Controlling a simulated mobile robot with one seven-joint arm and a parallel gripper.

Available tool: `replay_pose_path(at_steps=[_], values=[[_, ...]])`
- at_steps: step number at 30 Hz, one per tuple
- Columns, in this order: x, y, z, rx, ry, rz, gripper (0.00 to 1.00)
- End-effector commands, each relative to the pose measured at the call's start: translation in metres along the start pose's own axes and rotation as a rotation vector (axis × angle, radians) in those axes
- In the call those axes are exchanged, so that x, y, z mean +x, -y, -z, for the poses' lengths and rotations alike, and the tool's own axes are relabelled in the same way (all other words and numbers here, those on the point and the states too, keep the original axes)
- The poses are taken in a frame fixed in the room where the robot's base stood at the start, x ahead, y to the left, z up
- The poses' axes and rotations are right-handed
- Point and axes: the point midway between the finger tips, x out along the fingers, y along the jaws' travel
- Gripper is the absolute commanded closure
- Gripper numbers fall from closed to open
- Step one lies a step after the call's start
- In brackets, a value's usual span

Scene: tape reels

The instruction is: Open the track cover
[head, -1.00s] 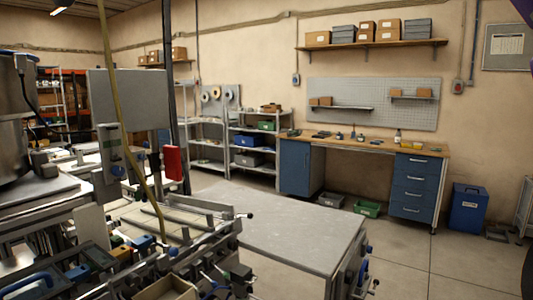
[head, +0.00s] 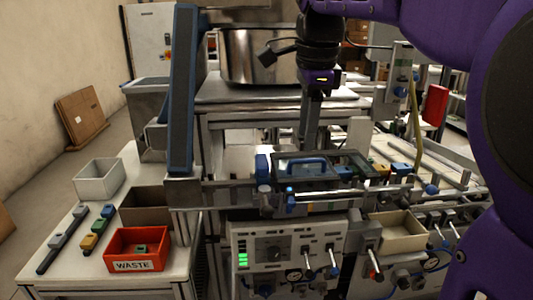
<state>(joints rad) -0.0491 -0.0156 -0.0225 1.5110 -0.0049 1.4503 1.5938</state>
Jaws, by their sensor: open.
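The track cover (head: 318,182) is a dark, see-through panel with a blue bar handle (head: 306,163) on top. It lies flat and looks closed over the track in the middle of the head view. My gripper (head: 308,146) points down from the black wrist, above and just behind the handle as seen here. It is open with nothing seen between its fingers. The fingers appear edge-on, so the gap between them is hard to see. I cannot tell how far the fingertips are from the handle, but they do not visibly grip it.
A tall blue-grey post (head: 182,90) stands left of the cover. A metal pot (head: 259,57) stands behind. A control panel (head: 285,255) with levers is below. A red WASTE bin (head: 136,250) sits on the left table. A beige bin (head: 398,232) is at right.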

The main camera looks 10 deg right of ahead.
Motion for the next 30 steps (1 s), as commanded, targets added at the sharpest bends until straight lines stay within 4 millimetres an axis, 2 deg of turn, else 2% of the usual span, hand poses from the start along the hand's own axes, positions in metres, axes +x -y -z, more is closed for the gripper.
replay_pose_path(at_steps=[1,3,9,20,23,27,28,30], values=[[0.013,-0.001,0.000,0.000,0.000,-0.003,0.57],[0.025,-0.001,0.000,0.000,0.000,-0.002,0.57],[0.047,0.000,0.000,-0.001,0.000,-0.001,0.57],[0.051,0.001,0.000,-0.001,0.000,0.001,0.57],[0.051,0.001,0.000,-0.001,0.000,0.001,0.71],[0.051,0.000,0.000,-0.001,0.000,0.001,0.96],[0.051,0.000,0.000,-0.001,0.000,0.001,1.00],[0.051,0.000,0.000,-0.001,0.000,0.001,1.00]])
